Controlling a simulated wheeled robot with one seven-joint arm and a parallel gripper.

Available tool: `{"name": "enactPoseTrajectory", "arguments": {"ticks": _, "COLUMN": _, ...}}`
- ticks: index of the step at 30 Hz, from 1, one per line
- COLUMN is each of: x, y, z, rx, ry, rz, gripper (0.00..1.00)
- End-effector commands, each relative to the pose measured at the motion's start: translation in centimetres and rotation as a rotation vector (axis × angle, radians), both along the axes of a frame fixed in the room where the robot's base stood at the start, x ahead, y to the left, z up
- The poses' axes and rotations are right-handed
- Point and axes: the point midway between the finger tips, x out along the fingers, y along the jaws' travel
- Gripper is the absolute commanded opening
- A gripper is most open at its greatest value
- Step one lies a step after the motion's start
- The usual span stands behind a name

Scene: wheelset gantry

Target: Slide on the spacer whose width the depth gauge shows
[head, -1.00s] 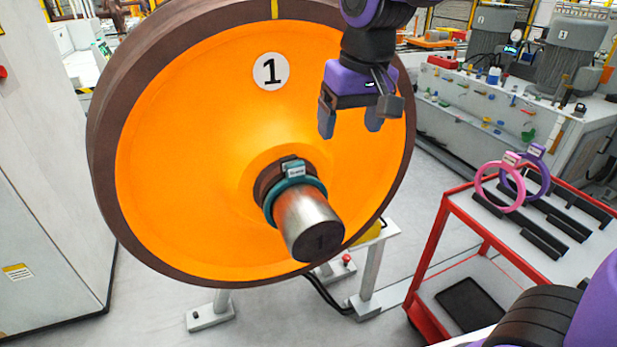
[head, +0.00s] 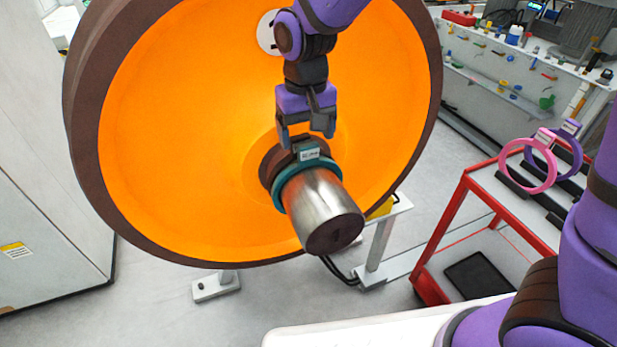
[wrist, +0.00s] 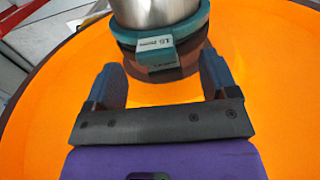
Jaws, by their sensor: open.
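A teal ring spacer (head: 279,191) sits around the steel axle stub (head: 322,207) of the orange wheel (head: 170,150), close to the brown hub. Its tag (head: 309,154) is on top; the small print is hard to read. In the wrist view the teal ring (wrist: 194,32) and its tag (wrist: 155,43) lie just beyond the fingertips. My gripper (head: 307,140) is open, above the ring's tag, fingers pointing down at it. A pink ring (head: 528,166) and a purple ring (head: 570,150) stand upright on the red cart. I cannot make out a depth gauge.
The red cart (head: 462,190) stands at the right with dark slotted holders on top. A workbench (head: 500,75) with small tools is behind it. A grey cabinet (head: 40,200) is at the left. Floor between wheel and cart is partly clear.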

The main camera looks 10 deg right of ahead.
Motion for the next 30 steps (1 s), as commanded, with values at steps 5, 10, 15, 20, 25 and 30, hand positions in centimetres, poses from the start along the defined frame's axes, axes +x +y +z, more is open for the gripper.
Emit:
{"name": "enactPoseTrajectory", "arguments": {"ticks": 5, "x": 0.1, "y": -0.2, "z": -1.2, "rx": -0.001, "ry": 0.002, "rz": -0.001, "gripper": 0.80}}
{"name": "enactPoseTrajectory", "arguments": {"ticks": 10, "x": 0.3, "y": -0.6, "z": -3.6, "rx": -0.003, "ry": 0.002, "rz": 0.000, "gripper": 0.80}}
{"name": "enactPoseTrajectory", "arguments": {"ticks": 15, "x": 0.3, "y": -0.5, "z": -5.2, "rx": 0.000, "ry": 0.000, "rz": -0.001, "gripper": 0.80}}
{"name": "enactPoseTrajectory", "arguments": {"ticks": 20, "x": 0.3, "y": -0.5, "z": -5.5, "rx": 0.000, "ry": 0.000, "rz": -0.001, "gripper": 0.80}}
{"name": "enactPoseTrajectory", "arguments": {"ticks": 25, "x": 0.3, "y": -0.5, "z": -5.5, "rx": 0.000, "ry": -0.001, "rz": -0.001, "gripper": 0.68}}
{"name": "enactPoseTrajectory", "arguments": {"ticks": 30, "x": 0.3, "y": -0.5, "z": -5.5, "rx": 0.000, "ry": 0.000, "rz": -0.001, "gripper": 0.29}}
